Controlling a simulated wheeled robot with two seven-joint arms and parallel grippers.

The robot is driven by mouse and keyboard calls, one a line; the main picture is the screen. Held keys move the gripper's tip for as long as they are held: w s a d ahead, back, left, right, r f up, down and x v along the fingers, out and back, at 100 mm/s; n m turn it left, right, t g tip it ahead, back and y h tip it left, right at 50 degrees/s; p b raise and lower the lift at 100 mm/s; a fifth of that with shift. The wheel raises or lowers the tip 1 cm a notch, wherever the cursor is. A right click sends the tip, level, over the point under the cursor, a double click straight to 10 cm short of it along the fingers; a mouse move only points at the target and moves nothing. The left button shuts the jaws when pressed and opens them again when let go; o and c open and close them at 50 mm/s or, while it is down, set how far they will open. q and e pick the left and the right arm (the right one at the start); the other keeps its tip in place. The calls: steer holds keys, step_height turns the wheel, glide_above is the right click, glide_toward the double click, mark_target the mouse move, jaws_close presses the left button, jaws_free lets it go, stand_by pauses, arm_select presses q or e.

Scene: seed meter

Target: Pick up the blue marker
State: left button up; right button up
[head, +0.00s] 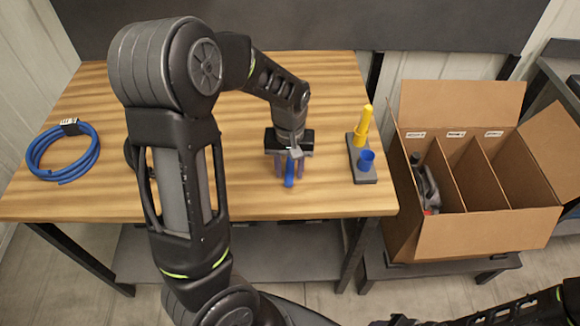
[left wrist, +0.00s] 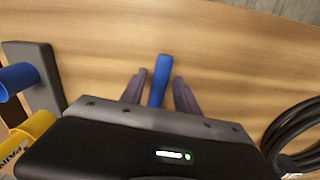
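The blue marker (head: 289,172) is on the wooden table, under my left gripper. In the left wrist view the blue marker (left wrist: 160,80) lies between the two fingers, with a narrow gap on each side. My left gripper (head: 291,180) points down and is open around it; its fingers also show in the left wrist view (left wrist: 159,92). The marker's near end is hidden by the gripper body. My right gripper is not in view; only part of my right arm shows at the lower right of the head view.
A grey holder (head: 366,175) with a yellow marker (head: 363,125) and a blue cup (head: 366,160) stands right of the gripper. A coiled blue hose (head: 62,155) lies at left. A black coil (left wrist: 295,135) shows in the wrist view. A divided cardboard box (head: 480,233) stands at right.

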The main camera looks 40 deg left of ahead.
arm_select(q)
jaws_close()
stand_by(0.7)
